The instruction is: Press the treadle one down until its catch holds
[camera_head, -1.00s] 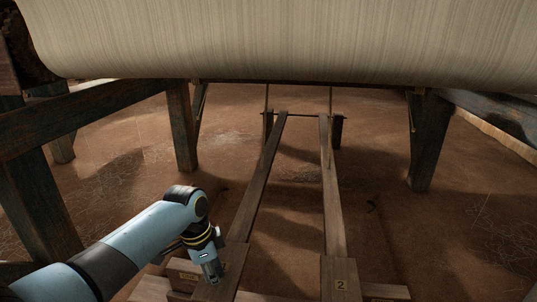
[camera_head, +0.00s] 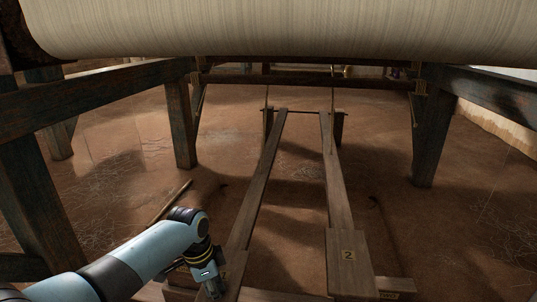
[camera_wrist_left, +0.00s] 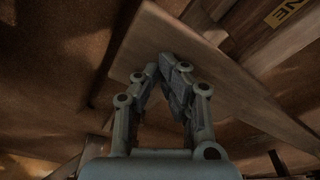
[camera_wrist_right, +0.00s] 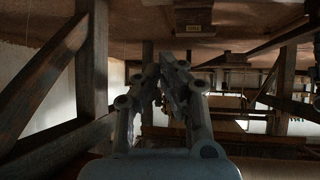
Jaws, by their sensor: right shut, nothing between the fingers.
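Treadle one (camera_head: 255,205) is the left of two long wooden boards on the earthen floor. My left gripper (camera_head: 212,290) points down at the left part of treadle one's pad. In the left wrist view its closed, empty fingertips (camera_wrist_left: 165,72) are against or just above the board (camera_wrist_left: 215,85); contact is hard to tell. A block with a label ending "NE" (camera_wrist_left: 287,12) is beside it. The catch itself is not clear. My right gripper (camera_wrist_right: 163,70) is shut and empty, away from the treadles.
A wide cloth-covered roller (camera_head: 280,30) spans the top of the head view. Dark loom posts stand at the left (camera_head: 180,125) and right (camera_head: 428,130). A low crosspiece (camera_head: 395,285) lies by treadle two. Open floor (camera_head: 460,235) lies to the right.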

